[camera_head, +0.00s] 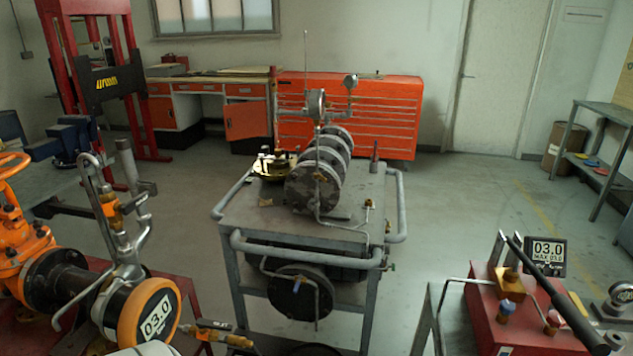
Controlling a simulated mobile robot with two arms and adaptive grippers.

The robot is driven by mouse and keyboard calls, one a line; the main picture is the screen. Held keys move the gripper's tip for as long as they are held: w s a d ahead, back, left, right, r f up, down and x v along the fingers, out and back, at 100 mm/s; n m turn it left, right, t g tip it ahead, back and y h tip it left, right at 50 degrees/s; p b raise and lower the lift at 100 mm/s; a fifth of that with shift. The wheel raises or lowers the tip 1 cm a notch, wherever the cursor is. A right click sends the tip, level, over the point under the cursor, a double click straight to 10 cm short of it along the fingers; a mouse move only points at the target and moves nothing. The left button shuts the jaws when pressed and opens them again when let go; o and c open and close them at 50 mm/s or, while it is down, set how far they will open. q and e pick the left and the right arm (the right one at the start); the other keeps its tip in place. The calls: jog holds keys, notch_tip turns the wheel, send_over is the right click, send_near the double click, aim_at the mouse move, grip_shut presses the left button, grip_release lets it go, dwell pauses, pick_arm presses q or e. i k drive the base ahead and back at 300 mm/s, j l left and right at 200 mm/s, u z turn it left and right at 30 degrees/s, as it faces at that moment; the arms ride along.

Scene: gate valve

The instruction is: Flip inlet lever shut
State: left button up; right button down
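An orange gate valve (22,240) with a dark flange (57,283) stands at the left. A pipe joins it to a round orange-rimmed gauge (150,312) reading 03.0. A tall grey metal fitting with a curved bar (97,185) and orange parts rises above this pipe. A small black tagged part (213,325) with a brass-yellow fitting (238,341) sits right of the gauge. I cannot tell which part is the inlet lever or how it is set. Neither gripper can be made out. A pale shape at the bottom edge is cut off.
A grey cart (290,222) with a flanged assembly (318,185) stands in the middle. A red pump box (495,310) with a long black handle (560,300) and a 03.0 display (547,253) is at the right. Open floor (470,200) lies beyond.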

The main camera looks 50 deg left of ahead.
aim_at(200, 323)
jog(key=u, duration=2.25)
